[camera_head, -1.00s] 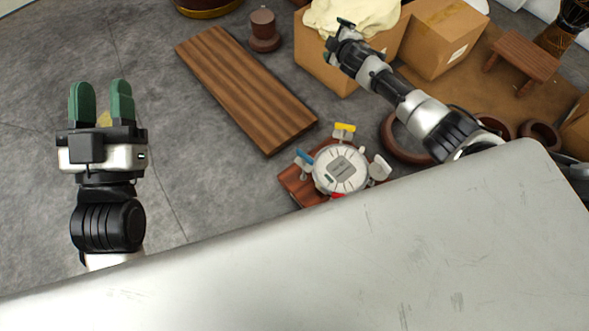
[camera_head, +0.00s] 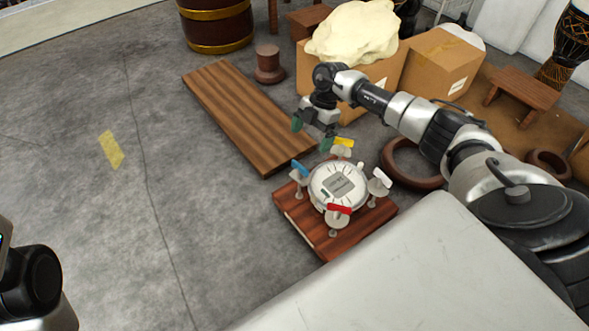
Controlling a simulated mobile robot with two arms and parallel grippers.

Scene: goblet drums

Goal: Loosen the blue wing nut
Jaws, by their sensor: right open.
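The blue wing nut (camera_head: 299,170) stands at the left of a round white drum-like device (camera_head: 325,194) with a grey panel on top. The device sits on a reddish wooden board (camera_head: 312,233). Similar wing nuts surround it: yellow (camera_head: 344,142) at the back, white (camera_head: 381,178) at the right and red (camera_head: 339,209) at the front. My right gripper (camera_head: 311,134) is open and empty, its green fingers pointing down. In the picture it is just above the blue and yellow wing nuts, apart from the blue one. My left gripper's fingers are out of the picture; only part of that arm shows at lower left.
A wooden plank (camera_head: 240,112) lies behind the board. Cardboard boxes (camera_head: 440,68), a brown ring (camera_head: 405,168) and a small stool (camera_head: 522,92) stand to the right. A pale surface (camera_head: 400,290) fills the front.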

